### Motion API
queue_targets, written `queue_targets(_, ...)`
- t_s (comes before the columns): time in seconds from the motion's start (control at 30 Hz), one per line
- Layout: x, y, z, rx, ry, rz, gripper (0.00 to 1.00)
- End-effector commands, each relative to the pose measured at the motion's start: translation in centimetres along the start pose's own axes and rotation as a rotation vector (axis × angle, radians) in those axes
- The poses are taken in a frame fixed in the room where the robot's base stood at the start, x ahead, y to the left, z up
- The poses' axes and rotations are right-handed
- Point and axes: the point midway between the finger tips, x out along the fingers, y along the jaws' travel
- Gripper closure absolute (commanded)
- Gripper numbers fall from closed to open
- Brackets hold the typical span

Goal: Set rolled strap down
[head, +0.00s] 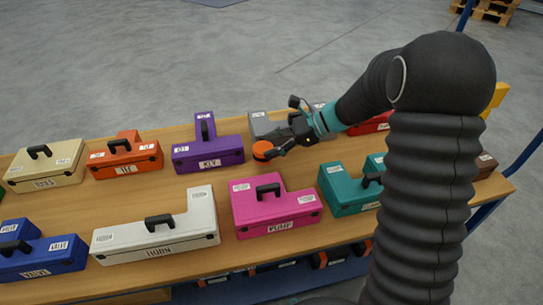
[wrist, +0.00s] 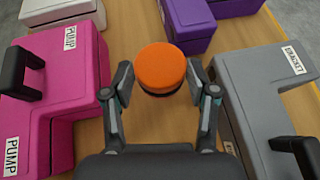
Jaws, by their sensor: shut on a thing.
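The rolled strap (head: 263,150) is a round roll with an orange top and a dark lower part. My gripper (head: 275,150) is shut on it, between the purple and pink cases. In the wrist view the strap (wrist: 160,67) sits upright between the two fingertips of my gripper (wrist: 158,78), its orange face towards the camera. The wooden table top (head: 200,183) lies below it. I cannot tell whether the strap touches the wood or hangs a little above it.
A pink PUMP case (head: 275,212) is in front of my gripper, a grey BRACKET case (wrist: 255,85) close behind, and a purple KEY case (head: 208,152) to the left. White, orange, tan, blue and teal cases stand around. A bare strip of table runs between the rows.

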Motion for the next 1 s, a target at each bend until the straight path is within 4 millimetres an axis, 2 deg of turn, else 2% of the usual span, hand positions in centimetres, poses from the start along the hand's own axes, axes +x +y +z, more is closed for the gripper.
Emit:
queue_targets(0.13,0.5,0.0,-0.6,0.002,0.0,-0.001,0.86)
queue_targets(0.4,2.1,0.1,-3.5,0.002,0.0,0.0,0.86)
queue_targets(0.77,2.2,0.0,-3.8,0.0,0.0,-0.001,0.86)
queue_targets(0.8,2.2,0.0,-3.7,0.0,0.0,-0.001,0.32)
queue_targets(0.87,2.2,0.0,-3.7,0.0,0.0,-0.001,0.17)
queue_targets(1.0,2.2,0.0,-3.7,0.0,0.0,-0.001,0.16)
